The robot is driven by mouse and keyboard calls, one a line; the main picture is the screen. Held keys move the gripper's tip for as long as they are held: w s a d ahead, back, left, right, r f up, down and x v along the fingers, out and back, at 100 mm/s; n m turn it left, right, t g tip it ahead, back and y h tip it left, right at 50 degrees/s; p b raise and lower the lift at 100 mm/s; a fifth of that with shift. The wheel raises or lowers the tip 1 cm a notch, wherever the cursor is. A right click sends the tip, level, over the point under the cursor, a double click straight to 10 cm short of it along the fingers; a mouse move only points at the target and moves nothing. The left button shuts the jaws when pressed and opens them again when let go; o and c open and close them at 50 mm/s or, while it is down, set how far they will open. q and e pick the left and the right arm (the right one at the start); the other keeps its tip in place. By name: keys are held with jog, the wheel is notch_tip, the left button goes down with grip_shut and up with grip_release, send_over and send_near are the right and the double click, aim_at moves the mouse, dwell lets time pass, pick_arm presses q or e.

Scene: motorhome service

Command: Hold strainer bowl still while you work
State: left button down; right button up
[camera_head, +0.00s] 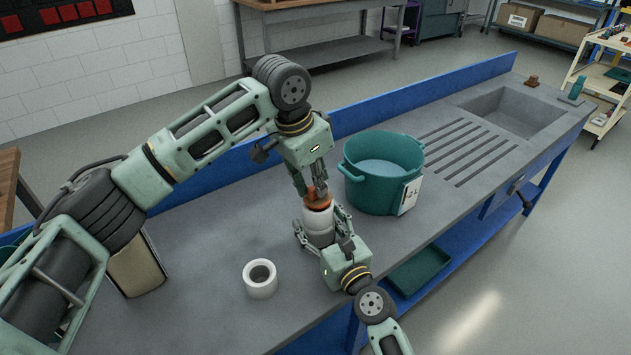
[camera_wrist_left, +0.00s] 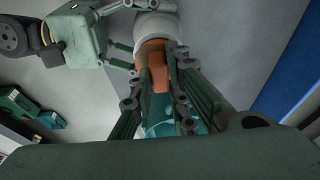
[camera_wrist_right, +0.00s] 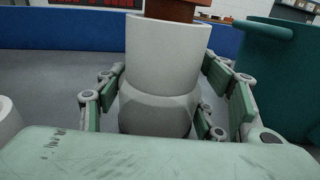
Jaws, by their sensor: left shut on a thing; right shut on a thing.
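The white strainer bowl (camera_head: 319,221) stands upright over the grey bench, with an orange-brown part (camera_head: 317,201) on its top. My right gripper (camera_head: 322,235) is shut around the bowl's lower body; the right wrist view shows the white bowl (camera_wrist_right: 166,60) between its green fingers. My left gripper (camera_head: 317,190) points down from above and is shut on the orange-brown part, which also shows between its fingers in the left wrist view (camera_wrist_left: 154,68). The joint between the part and the bowl is mostly hidden by fingers.
A green bucket (camera_head: 372,196) with a white label stands close right of the bowl. A hollow white cylinder (camera_head: 260,291) stands on the bench at front left. The drainboard and sink (camera_head: 512,112) lie to the right. A blue ledge (camera_head: 425,97) runs along the back.

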pick_arm(q)
jog(key=shift+r, duration=3.45)
pick_arm(e)
jog(key=shift+f, duration=0.1)
jog(key=o, duration=1.4)
